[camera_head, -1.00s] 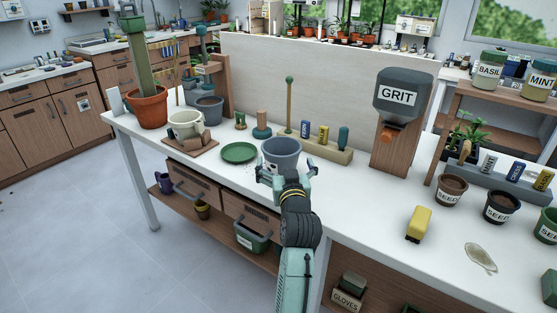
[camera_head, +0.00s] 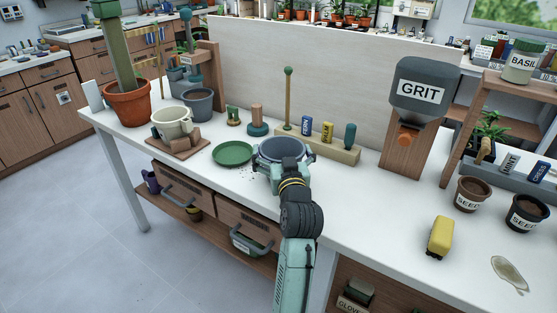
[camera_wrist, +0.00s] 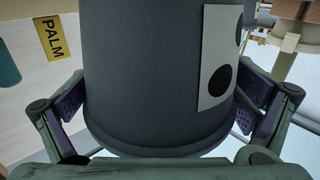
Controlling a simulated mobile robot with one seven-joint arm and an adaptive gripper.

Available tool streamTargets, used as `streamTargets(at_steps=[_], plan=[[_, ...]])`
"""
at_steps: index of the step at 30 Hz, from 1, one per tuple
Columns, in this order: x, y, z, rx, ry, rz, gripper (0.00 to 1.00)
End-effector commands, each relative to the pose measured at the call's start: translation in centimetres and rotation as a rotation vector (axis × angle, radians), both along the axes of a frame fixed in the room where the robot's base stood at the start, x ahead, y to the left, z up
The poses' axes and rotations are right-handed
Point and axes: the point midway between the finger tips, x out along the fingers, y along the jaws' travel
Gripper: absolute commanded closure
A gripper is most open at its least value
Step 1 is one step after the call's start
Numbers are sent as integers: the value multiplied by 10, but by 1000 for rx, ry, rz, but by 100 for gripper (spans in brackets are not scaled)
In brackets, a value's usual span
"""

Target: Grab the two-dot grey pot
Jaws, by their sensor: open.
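The two-dot grey pot (camera_head: 269,157) stands on the white table, in front of the wooden block with seed tags. In the wrist view the grey pot (camera_wrist: 150,75) fills the middle, and its white label (camera_wrist: 217,70) shows two dark dots, one partly cut by the label's turn. My gripper (camera_head: 285,164) is open at the pot's near side. In the wrist view my gripper's fingers (camera_wrist: 165,105) stand on either side of the pot, with purple pads facing it. I cannot tell whether either pad touches it.
A green saucer (camera_head: 233,153) lies close left of the pot, with dark crumbs nearby. The wooden block (camera_head: 325,151) with tags is just behind. Another grey pot (camera_head: 198,106) stands back left. The grit dispenser (camera_head: 421,88) is right.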

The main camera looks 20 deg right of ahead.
Motion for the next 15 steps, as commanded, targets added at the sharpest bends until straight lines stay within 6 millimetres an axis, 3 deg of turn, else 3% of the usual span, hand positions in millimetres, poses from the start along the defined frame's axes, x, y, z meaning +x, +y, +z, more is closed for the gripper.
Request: streamTargets(at_steps=[5,15], plan=[[0,0,-1,0,2,0,0],[0,0,-1,0,1,0,22]])
